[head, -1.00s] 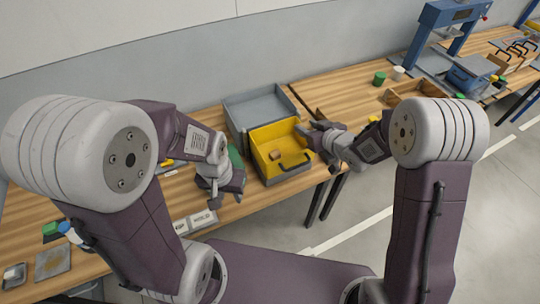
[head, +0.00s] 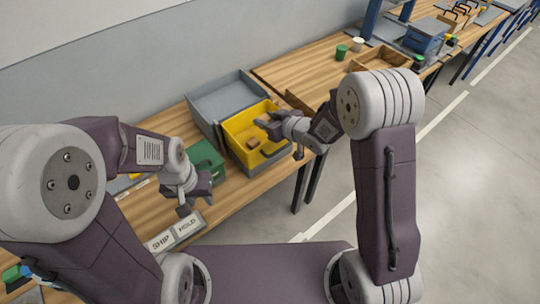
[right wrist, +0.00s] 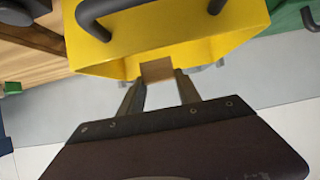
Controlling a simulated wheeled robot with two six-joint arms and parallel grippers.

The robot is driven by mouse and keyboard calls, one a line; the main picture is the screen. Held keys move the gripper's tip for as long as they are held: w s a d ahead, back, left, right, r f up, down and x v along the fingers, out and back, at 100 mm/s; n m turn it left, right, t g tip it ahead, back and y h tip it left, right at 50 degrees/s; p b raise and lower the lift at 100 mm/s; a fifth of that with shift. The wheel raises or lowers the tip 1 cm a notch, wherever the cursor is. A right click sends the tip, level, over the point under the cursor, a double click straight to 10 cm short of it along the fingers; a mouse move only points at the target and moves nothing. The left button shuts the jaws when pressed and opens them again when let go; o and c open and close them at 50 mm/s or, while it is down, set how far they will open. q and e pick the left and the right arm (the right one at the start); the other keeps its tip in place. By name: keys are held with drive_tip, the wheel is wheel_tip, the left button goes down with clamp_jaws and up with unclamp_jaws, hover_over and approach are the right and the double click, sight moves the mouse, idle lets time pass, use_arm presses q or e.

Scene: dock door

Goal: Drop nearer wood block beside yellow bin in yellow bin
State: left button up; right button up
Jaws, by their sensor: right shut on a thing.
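The yellow bin (head: 232,136) stands on the bench, and its yellow wall also shows in the right wrist view (right wrist: 170,25). One wood block (head: 253,142) lies inside the bin. My right gripper (head: 264,124) is over the bin in the head view. In the right wrist view its two fingers (right wrist: 156,82) are shut on a wood block (right wrist: 156,70), with the yellow wall behind it. The held block is hidden in the head view. My left gripper (head: 196,201) is empty, its fingers apart, near the green bin.
A grey bin (head: 222,92) stands behind the yellow bin. A green bin (head: 206,156) is on its left. SHIP and HOLD labels (head: 173,232) lie at the bench's front edge. A wooden tray (head: 385,57) and green and white cups (head: 341,51) are further right.

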drive_tip(key=o, duration=1.4)
drive_tip(key=v, duration=0.9)
drive_tip(key=shift+s, duration=0.1)
